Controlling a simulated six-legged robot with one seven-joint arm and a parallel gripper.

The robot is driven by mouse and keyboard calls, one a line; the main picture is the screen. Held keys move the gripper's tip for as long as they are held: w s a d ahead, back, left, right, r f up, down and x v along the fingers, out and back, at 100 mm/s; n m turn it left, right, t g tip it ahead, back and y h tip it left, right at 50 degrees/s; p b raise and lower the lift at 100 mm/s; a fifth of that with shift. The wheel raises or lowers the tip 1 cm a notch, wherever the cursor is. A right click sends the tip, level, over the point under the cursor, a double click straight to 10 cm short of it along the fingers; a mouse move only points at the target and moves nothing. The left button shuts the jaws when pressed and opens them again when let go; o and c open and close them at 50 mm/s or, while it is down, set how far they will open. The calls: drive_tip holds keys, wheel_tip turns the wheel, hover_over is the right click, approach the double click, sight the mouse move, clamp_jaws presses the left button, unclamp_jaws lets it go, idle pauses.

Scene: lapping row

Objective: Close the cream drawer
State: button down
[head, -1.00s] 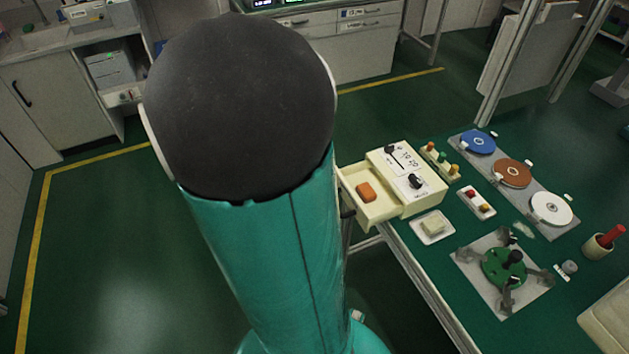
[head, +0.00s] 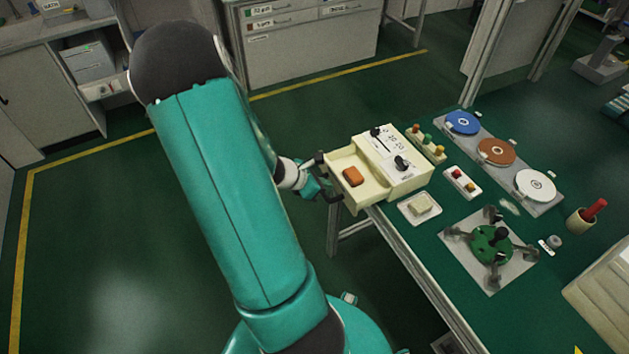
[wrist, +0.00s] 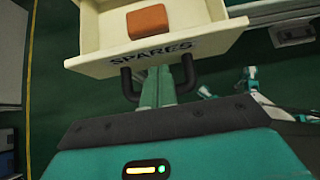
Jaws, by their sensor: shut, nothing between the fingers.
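The cream drawer (head: 347,190) is pulled out of the left side of a cream cabinet (head: 395,160) on the table. An orange block (head: 353,176) lies inside it. The wrist view shows the drawer front (wrist: 205,46), lettered SPARES, and the block (wrist: 148,22). A black handle (wrist: 187,72) sticks out from the front. My gripper (head: 322,187) is at the drawer's front, outside it. In the wrist view its teal fingers (wrist: 158,88) are shut and empty, between the handle's two ends. Whether they touch the handle or the front cannot be told.
A soap-like block on a white dish (head: 420,207) sits near the table edge by the cabinet. Beside the cabinet are small coloured-knob racks (head: 462,182), coloured discs (head: 497,152) and a green fixture (head: 491,244). The floor left of the table is clear.

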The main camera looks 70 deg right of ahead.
drive_tip(key=shift+s+d+f, duration=0.35)
drive_tip(key=shift+s+f, duration=0.05)
drive_tip(key=shift+f, duration=0.1)
